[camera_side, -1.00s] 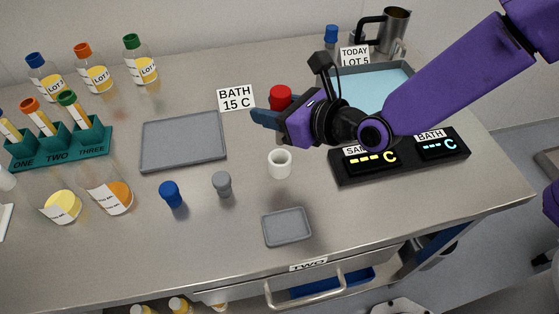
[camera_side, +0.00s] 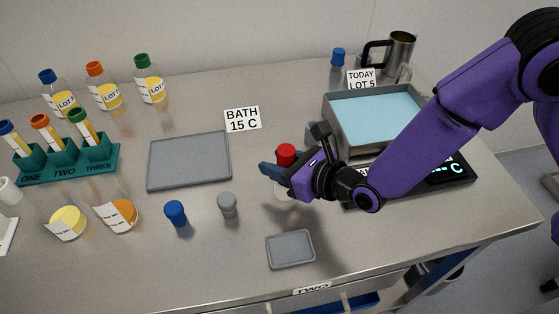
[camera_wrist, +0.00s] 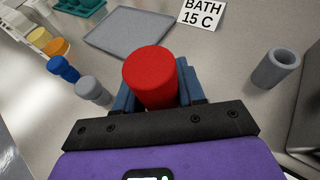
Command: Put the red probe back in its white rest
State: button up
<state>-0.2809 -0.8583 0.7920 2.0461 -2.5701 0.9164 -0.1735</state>
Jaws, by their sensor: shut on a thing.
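My gripper (camera_side: 276,173) is shut on the red probe (camera_side: 286,152). The probe's red head stands up above the blue fingers in the side view. In the wrist view the red probe (camera_wrist: 151,76) sits between the two fingers, and its lower part is hidden. The white rest (camera_side: 282,192) is on the bench right below my gripper and partly hidden by it. I cannot tell whether the probe's lower end is inside the rest or just above it. The rest is not visible in the wrist view.
A grey hollow cylinder (camera_wrist: 277,67) stands to the right in the wrist view. A blue-filled bath (camera_side: 376,103) and display box (camera_side: 455,172) lie right. A blue knob (camera_side: 176,213), grey knob (camera_side: 227,205) and small tray (camera_side: 290,249) stand nearer. A large grey tray (camera_side: 189,160) lies left.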

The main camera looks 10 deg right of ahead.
jog(key=shift+f, duration=0.2)
jog(key=o, duration=1.2)
jog(key=shift+c, duration=0.2)
jog(key=shift+r, duration=0.1)
jog(key=shift+s+r, duration=0.1)
jog(key=shift+r, duration=0.05)
jog(key=v, duration=1.1)
jog(key=shift+s+d+r, duration=0.25)
